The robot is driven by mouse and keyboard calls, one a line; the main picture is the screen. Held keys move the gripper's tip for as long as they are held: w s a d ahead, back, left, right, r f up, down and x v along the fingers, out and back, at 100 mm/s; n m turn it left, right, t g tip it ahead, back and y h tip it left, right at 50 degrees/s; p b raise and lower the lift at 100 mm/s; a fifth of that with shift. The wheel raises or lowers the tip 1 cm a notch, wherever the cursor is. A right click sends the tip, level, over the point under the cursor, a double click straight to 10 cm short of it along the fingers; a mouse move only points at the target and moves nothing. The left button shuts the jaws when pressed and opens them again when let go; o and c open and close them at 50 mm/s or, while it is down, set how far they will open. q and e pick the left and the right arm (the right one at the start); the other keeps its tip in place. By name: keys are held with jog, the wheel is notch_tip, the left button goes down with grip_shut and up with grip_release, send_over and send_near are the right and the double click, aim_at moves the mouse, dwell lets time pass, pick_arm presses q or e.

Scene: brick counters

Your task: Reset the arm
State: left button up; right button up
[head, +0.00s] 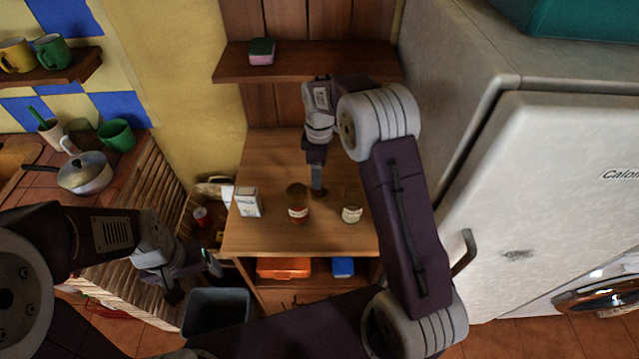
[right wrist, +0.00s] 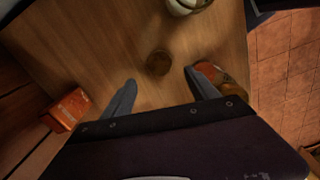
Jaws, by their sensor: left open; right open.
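My right gripper (head: 318,188) points down over the wooden table between two jars. In the right wrist view my right gripper (right wrist: 160,85) has its two fingers spread with nothing held. A small dark round thing (right wrist: 159,62) lies on the wood between and beyond the fingertips. My left gripper (head: 193,277) is open and empty at the lower left, above a dark grey bin (head: 215,312). My right arm reaches across the front of the table and bends back over it.
A white box (head: 248,202), a red-brown jar (head: 297,206) and a pale jar (head: 352,207) stand on the table (head: 265,160). A shelf (head: 325,66) with a sponge (head: 262,51) hangs behind.

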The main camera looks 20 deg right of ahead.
jog(key=shift+r, duration=1.7)
jog(key=s+r+m, duration=0.2)
jog(key=s+r, duration=0.2)
jog(key=s, duration=0.4)
jog(key=s+d+f+m+t, duration=0.1)
jog(key=s+f+m, duration=0.6)
jog(key=s+m, duration=0.4)
jog(key=shift+s, duration=1.25)
